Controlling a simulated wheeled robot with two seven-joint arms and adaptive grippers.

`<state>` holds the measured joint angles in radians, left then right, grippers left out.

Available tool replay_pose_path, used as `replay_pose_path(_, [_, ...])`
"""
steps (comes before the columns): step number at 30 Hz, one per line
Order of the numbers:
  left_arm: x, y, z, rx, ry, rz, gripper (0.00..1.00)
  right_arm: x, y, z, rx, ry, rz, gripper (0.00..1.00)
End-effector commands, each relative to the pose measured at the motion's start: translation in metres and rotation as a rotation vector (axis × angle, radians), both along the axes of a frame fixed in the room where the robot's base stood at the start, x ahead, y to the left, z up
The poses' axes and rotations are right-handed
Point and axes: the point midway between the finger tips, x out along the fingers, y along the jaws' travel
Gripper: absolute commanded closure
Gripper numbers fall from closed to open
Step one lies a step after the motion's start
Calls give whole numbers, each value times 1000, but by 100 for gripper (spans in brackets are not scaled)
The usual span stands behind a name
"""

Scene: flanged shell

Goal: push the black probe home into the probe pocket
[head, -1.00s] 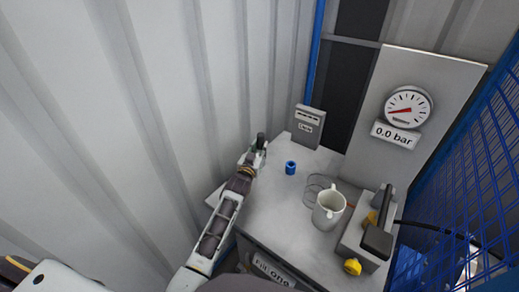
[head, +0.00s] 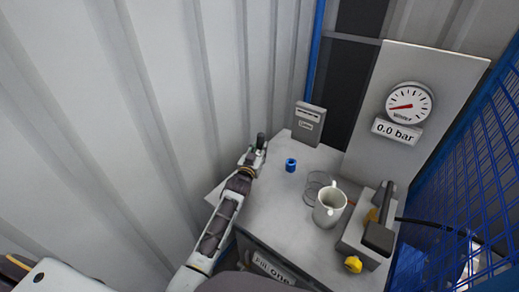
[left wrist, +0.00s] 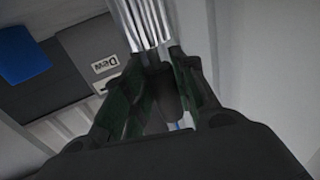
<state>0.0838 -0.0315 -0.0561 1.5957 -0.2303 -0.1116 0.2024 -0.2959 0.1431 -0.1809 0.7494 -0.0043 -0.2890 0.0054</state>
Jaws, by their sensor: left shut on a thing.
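The black probe (head: 261,140) shows in the head view as a short dark upright cylinder at the tip of my left gripper (head: 253,157), at the bench's far left edge by the wall. In the left wrist view my left gripper (left wrist: 165,85) is shut on the dark probe body (left wrist: 166,92) between its two fingers. Bright ridged metal (left wrist: 147,22) shows beyond the fingertips; I cannot tell whether it belongs to the probe. I cannot make out the probe pocket in either view. My right gripper is not in view.
A grey box labelled Dew (head: 308,124) stands at the bench's back edge. A blue cylinder (head: 291,165), a white mug (head: 329,208) and a grey block with a black handle (head: 362,240) are to the right. A gauge panel (head: 405,150) and blue mesh (head: 470,170) bound the right side.

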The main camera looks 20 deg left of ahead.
Motion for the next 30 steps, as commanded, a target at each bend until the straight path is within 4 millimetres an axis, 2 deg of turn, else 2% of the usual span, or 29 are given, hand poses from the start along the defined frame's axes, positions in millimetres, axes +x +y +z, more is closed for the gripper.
replay_pose_path(16, [0, 0, -10, 0, 2, 0, 98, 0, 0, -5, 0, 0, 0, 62])
replay_pose_path(17, [0, 0, -10, -1, 2, 0, 72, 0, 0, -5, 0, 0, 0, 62])
replay_pose_path(22, [0, 0, -11, -1, 5, 0, 50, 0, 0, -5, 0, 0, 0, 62])
replay_pose_path(30, [-1, 0, -14, -1, 10, 0, 48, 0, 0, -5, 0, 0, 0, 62])
